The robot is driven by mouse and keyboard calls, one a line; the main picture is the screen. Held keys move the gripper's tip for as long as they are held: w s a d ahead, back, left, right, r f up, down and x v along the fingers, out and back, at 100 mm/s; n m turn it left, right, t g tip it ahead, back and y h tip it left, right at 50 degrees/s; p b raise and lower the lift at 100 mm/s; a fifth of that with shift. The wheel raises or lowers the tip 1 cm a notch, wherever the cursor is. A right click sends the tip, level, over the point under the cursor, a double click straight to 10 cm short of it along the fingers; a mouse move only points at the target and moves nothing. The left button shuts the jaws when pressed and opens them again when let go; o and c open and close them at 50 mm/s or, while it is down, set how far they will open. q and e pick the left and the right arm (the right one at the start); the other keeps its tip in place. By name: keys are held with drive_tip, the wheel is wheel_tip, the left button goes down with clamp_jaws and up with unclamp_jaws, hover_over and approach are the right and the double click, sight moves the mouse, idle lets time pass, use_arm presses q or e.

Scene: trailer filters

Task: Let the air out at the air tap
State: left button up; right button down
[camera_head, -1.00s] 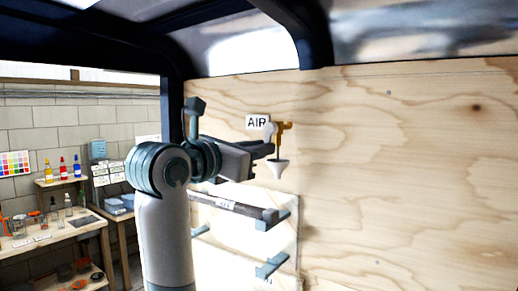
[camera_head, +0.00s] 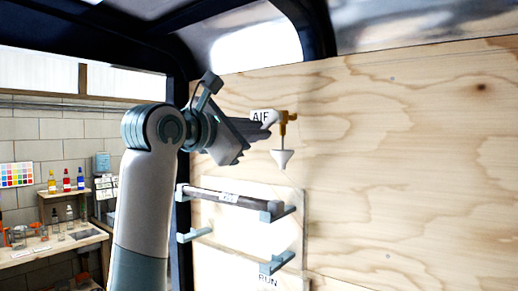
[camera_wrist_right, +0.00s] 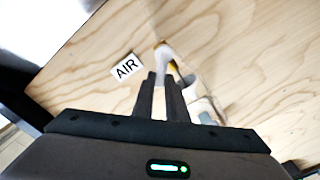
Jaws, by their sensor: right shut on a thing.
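The air tap (camera_head: 284,120) is a small brass-yellow fitting on the plywood wall, beside the AIR label (camera_head: 261,116). A white cone (camera_head: 282,158) hangs below it. A pale lever (camera_head: 269,117) sticks out at the tap's left side. My right gripper (camera_head: 266,127) reaches the tap from the left and is shut on the lever. In the right wrist view the gripper's two dark fingers (camera_wrist_right: 160,78) are close together at the lever; the tap's yellow part (camera_wrist_right: 173,67) and the AIR label (camera_wrist_right: 126,67) show just beyond. My left gripper is not in view.
Below the tap, a dark bar (camera_head: 225,197) rests on blue-grey brackets on a white panel (camera_head: 240,225). The plywood wall to the right (camera_head: 420,170) is clear. Workbenches with bottles (camera_head: 66,181) stand at the far left.

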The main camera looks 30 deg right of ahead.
drive_tip(key=shift+w+a+r+m+b, duration=0.15)
drive_tip(key=shift+r+m+b, duration=0.4)
drive_tip(key=shift+m, duration=1)
drive_tip(key=shift+w+r+m+b, duration=0.2)
drive_tip(key=shift+r+m+b, duration=0.3)
drive_tip(key=shift+m, duration=1.1)
drive_tip(key=shift+w+a+r+m+b, duration=0.15)
drive_tip(key=shift+r+m+b, duration=0.4)
drive_tip(key=shift+m, duration=1)
drive_tip(key=shift+f, duration=0.15)
drive_tip(key=c, duration=1.8)
unclamp_jaws()
drive_tip(key=shift+o, duration=0.2)
